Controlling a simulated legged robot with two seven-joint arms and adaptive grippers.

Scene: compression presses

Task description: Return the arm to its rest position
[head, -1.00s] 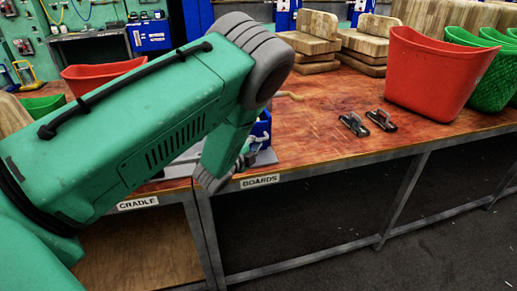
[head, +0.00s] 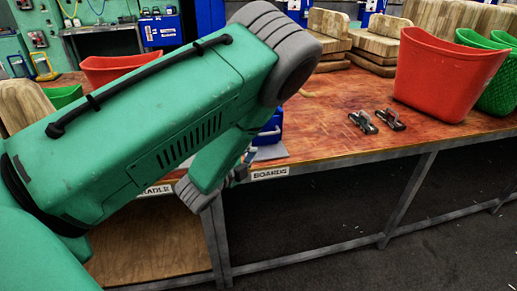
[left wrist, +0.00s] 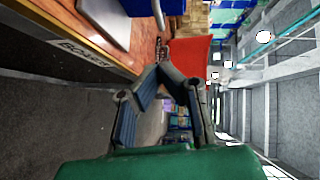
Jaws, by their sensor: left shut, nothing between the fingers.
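My green left arm (head: 150,125) fills the left of the head view, its grey elbow over the bench. Its forearm points down, and the left gripper's grey part (head: 198,194) shows in front of the bench's front edge, by the label strips. In the left wrist view, the two fingers of my left gripper (left wrist: 158,69) come together at their tips with nothing between them. The wooden bench top (left wrist: 115,50) is beside them, apart from the fingers. My right gripper is in neither view.
A red bin (head: 445,75) and green bins (head: 497,92) stand on the bench (head: 330,125) at right. Two small dark clamp-like items (head: 376,121) lie left of them. A blue item (head: 270,128) is partly hidden behind my arm.

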